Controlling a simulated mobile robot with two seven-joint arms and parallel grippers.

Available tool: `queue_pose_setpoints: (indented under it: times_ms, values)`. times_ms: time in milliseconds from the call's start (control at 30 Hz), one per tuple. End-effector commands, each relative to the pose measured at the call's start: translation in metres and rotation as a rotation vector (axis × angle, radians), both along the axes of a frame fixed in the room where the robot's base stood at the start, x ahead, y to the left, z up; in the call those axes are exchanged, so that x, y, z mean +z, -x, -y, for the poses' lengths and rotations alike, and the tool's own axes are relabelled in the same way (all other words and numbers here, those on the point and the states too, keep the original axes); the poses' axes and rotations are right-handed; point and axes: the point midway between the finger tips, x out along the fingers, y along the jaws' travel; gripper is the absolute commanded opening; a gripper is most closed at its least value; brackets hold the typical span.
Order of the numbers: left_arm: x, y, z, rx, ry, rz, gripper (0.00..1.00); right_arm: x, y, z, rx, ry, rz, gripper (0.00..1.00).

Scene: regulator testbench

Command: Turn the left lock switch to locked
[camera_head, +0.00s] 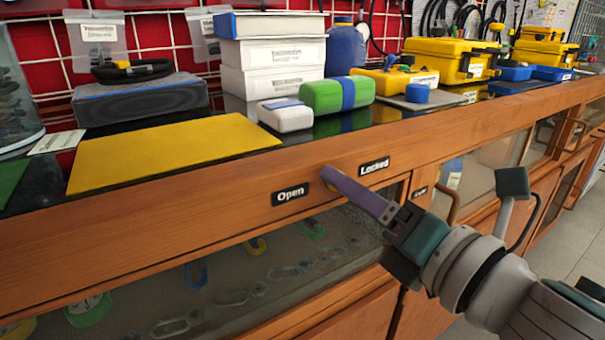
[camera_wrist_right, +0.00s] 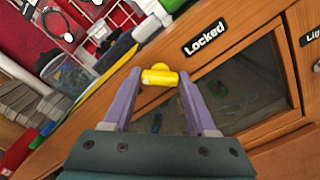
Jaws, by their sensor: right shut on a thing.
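The left lock switch is a small yellow handle (camera_wrist_right: 160,76) on the wooden cabinet's front rail. In the right wrist view it lies crosswise between the two purple fingertips of my right gripper (camera_wrist_right: 159,80), which is shut on it. In the head view the right gripper (camera_head: 333,180) reaches in from the lower right and its fingers hide most of the switch. The "Open" label (camera_head: 290,195) is left of the fingertips and the "Locked" label (camera_head: 374,166) is to their right. The "Locked" label also shows in the wrist view (camera_wrist_right: 204,37). My left gripper is not in view.
Above the rail, the worktop holds a yellow mat (camera_head: 170,150), a white case (camera_head: 285,115), a green case (camera_head: 337,95) and yellow toolboxes (camera_head: 450,62). A glass-fronted compartment (camera_head: 245,270) lies below the rail. A cabinet handle (camera_head: 445,205) sticks out behind my right arm.

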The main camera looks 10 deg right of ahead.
Motion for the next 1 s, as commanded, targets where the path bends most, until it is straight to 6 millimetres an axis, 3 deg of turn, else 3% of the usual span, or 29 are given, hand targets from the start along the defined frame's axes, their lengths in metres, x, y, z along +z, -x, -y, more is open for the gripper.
queue_pose_setpoints:
  times_ms: [200, 567, 1000]
  values:
    - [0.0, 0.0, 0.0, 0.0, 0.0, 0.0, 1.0, 0.0, 0.0, 0.0, 0.0, 0.0, 0.0, 0.02]
    - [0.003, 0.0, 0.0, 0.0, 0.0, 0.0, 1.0, 0.001, 0.0, 0.0, 0.0, -0.065, -0.024, 0.02]
    - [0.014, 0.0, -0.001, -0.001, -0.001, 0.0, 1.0, 0.002, 0.0, 0.0, 0.0, -0.399, -0.145, 0.02]
